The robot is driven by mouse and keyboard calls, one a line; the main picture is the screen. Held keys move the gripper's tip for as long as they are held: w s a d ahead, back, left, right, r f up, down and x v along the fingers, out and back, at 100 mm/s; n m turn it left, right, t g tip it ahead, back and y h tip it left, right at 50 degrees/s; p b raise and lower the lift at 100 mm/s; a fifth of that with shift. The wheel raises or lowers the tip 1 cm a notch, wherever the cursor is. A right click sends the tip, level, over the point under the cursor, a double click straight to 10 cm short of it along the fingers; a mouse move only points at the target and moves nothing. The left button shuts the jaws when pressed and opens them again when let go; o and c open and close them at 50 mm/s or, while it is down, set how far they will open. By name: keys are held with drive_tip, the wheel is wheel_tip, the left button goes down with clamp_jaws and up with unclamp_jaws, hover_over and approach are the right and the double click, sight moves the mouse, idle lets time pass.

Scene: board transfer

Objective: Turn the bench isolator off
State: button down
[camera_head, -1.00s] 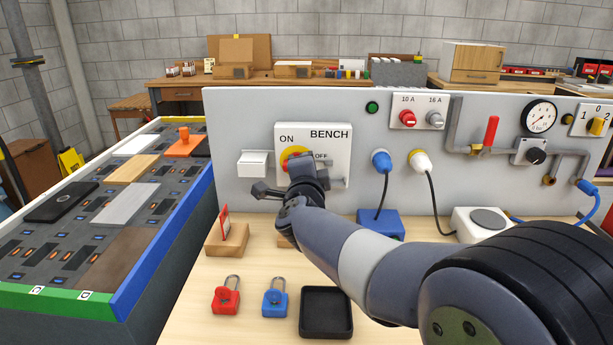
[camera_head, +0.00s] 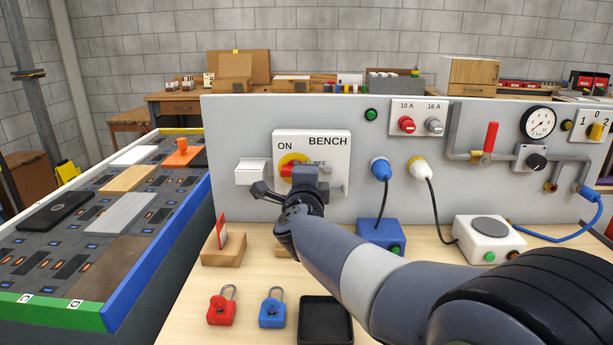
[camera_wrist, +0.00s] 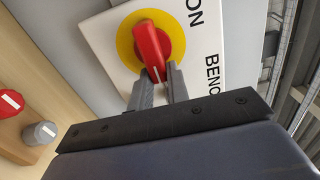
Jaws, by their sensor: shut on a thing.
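The bench isolator's white plate (camera_head: 338,147) carries ON at upper left, BENCH at upper right and a partly covered OFF at right. Its red handle (camera_wrist: 150,45) sits on a yellow disc (camera_wrist: 123,45). In the wrist view the handle's white-marked end points down between my fingers, along the BENCH lettering; in the head view that is rightward, toward OFF. My gripper (camera_wrist: 160,82) is shut on this end, one finger on each side. In the head view my gripper (camera_head: 303,176) hides most of the handle and part of OFF.
A white box (camera_head: 251,172) is on the panel left of the isolator. Below are a red padlock (camera_head: 222,310), a blue padlock (camera_head: 272,311) and a black tray (camera_head: 325,322). A red card stands in a wooden block (camera_head: 222,254). Blue (camera_head: 380,168) and white (camera_head: 420,167) plugs are to the right.

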drive_tip(key=c, duration=1.4)
unclamp_jaws()
drive_tip(key=shift+o, duration=0.2)
drive_tip(key=s, duration=1)
drive_tip(key=shift+s+a+p, duration=0.15)
drive_tip(key=shift+s+p, duration=0.25)
drive_tip(key=shift+p, duration=0.05)
drive_tip(key=w, duration=1)
drive_tip(key=shift+w+b, duration=0.3)
drive_tip(key=shift+w, duration=0.1)
